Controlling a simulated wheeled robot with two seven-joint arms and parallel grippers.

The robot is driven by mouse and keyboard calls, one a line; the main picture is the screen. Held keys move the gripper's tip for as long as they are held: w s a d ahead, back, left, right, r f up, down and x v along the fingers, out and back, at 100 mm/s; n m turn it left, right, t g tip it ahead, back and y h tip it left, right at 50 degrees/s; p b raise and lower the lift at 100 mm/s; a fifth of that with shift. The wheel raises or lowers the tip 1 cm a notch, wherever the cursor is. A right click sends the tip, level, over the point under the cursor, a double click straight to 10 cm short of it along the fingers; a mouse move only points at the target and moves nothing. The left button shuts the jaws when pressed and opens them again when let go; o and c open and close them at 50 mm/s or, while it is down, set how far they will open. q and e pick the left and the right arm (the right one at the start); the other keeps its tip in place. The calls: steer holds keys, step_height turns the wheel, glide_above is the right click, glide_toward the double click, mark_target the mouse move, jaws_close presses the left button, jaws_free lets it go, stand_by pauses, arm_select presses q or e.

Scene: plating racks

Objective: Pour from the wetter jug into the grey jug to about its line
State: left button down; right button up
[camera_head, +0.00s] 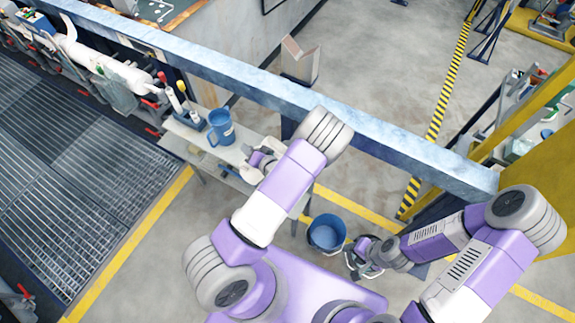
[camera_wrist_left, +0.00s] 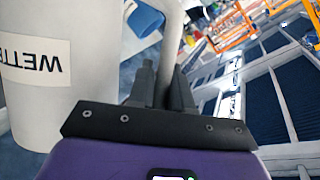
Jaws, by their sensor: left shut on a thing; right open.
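The wetter jug (camera_wrist_left: 65,100) is pale grey with a "WETTE…" label that reads upside down in the left wrist view. My left gripper (camera_wrist_left: 163,75) is shut on its handle (camera_wrist_left: 172,35). In the head view my left gripper (camera_head: 263,158) is over the bench's right end, where the arm partly hides it and the jug; I cannot tell the jug's tilt. A blue jug (camera_head: 221,128) with a pale label stands upright on the bench, left of that gripper. I cannot make out a separate grey jug. My right gripper (camera_head: 362,255) is open, low and away from the bench.
The bench (camera_head: 195,137) also holds a blue holder (camera_head: 192,121) with red- and yellow-topped items at its left end. A blue bucket (camera_head: 327,233) stands on the floor near my right gripper. A long blue-grey beam (camera_head: 245,77) runs behind the bench.

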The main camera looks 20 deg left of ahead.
arm_select(q)
steer(key=shift+s+a+f+n+t+h+b, duration=0.4)
steer(key=shift+s+f+n+t+h+b, duration=0.15)
steer(key=shift+n+b, duration=0.4)
steer(key=shift+r, duration=0.1)
steer(key=shift+s+r+n+t, duration=0.1)
steer(key=shift+r+n+t, duration=0.25)
steer(key=shift+r, duration=0.15)
steer(key=shift+s+a+r+n+t+h+b, duration=0.1)
steer(key=shift+r+n+t+h+b, duration=0.3)
steer(key=shift+r+n, duration=0.45)
steer(key=shift+r, duration=0.15)
steer(key=shift+r, duration=0.25)
